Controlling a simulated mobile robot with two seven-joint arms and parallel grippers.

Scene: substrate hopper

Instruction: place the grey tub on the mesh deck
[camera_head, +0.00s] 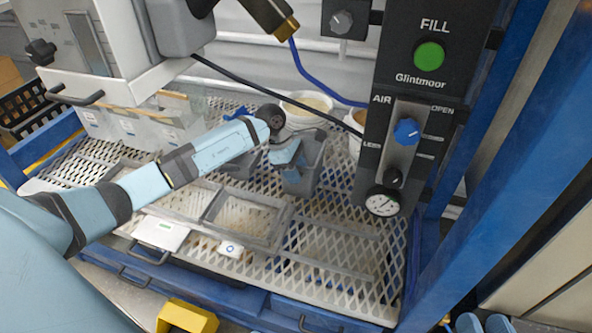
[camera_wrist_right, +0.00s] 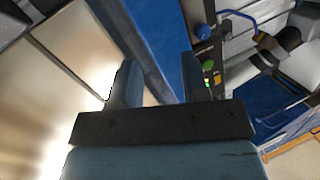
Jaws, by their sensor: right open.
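The grey tub (camera_head: 314,162) is at the middle of the head view, over the back part of the mesh deck (camera_head: 345,240). I cannot tell whether its base touches the deck. My left gripper (camera_head: 289,172) points down at the tub's left side, with a light blue finger in front of its wall. The other finger is hidden, so its grip on the tub is unclear. My right gripper (camera_wrist_right: 158,88) is open and empty in the right wrist view, away from the tub. Its fingers also show at the bottom right of the head view (camera_head: 484,323).
A black FILL panel (camera_head: 425,110) and blue post (camera_head: 510,150) rise at right. The deck's front right is clear.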

